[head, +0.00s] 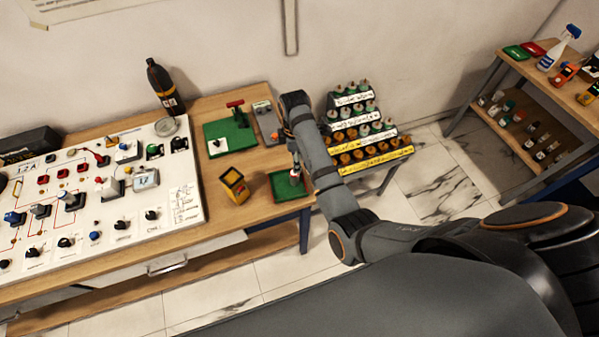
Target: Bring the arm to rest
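My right arm reaches in from the lower right, over the corner of the workbench. Its forearm runs up to a wrist bend near the tiered rack, and the wrist points down from there. My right gripper (294,167) is small and dark, over a green tray (274,191) at the bench's right end. A small red and white item (295,178) shows at the fingertips. I cannot tell whether the fingers are closed on it. The forearm hides part of the tray's surroundings. My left gripper is not in view.
A white panel (187,204) with knobs and switches fills the bench's left. A yellow box (234,185), a green base with a red-handled device (230,134) and a dark bottle (164,87) stand nearby. A tiered rack (371,161) is close beside the forearm. Shelves (538,107) stand at right.

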